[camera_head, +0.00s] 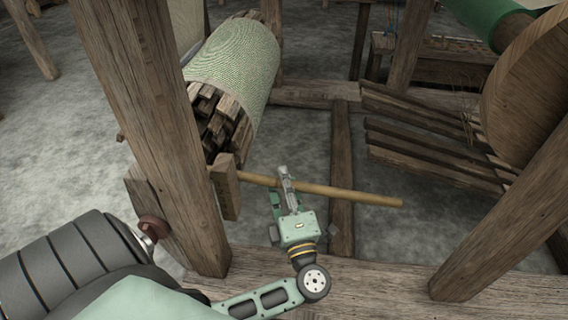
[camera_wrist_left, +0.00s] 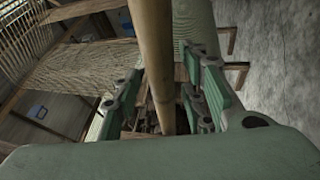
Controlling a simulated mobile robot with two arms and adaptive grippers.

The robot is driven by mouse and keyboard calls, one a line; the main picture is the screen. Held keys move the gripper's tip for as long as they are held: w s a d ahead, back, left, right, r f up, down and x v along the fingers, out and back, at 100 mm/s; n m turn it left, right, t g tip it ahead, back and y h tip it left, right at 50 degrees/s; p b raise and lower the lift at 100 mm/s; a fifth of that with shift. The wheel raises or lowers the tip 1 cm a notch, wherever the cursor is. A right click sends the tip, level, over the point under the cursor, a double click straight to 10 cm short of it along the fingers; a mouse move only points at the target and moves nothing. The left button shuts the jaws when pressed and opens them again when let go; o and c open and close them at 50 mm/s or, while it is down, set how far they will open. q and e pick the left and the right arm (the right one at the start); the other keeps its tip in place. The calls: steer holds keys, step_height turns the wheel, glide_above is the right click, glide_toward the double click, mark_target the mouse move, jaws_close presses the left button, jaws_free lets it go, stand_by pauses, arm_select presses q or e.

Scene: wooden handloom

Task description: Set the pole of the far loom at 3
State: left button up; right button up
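A slim light-wood pole (camera_head: 345,192) sticks out level from a small wooden block (camera_head: 225,190) beside the thick post. Its free end points right, over the floor. My left gripper (camera_head: 284,184) is at the pole, between the block and the pole's middle. In the left wrist view the pole (camera_wrist_left: 153,50) runs between the two fingers (camera_wrist_left: 163,85), with a small gap seeming to show beside it; the fingers look open around it. No number marks can be read. My right gripper is not in view.
A thick upright post (camera_head: 155,120) stands left of the pole. A roll of green cloth (camera_head: 240,60) on wooden slats lies behind it. Slanting wooden slats (camera_head: 430,135) and a round wooden disc (camera_head: 530,95) are at right. A beam (camera_head: 390,285) runs along the front.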

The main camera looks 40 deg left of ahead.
arm_select(q)
steer(key=r+v, duration=0.2)
steer(key=v, duration=1.1)
steer(key=shift+d, duration=0.2)
steer(key=shift+s+r, duration=0.1)
steer(key=shift+r, duration=0.05)
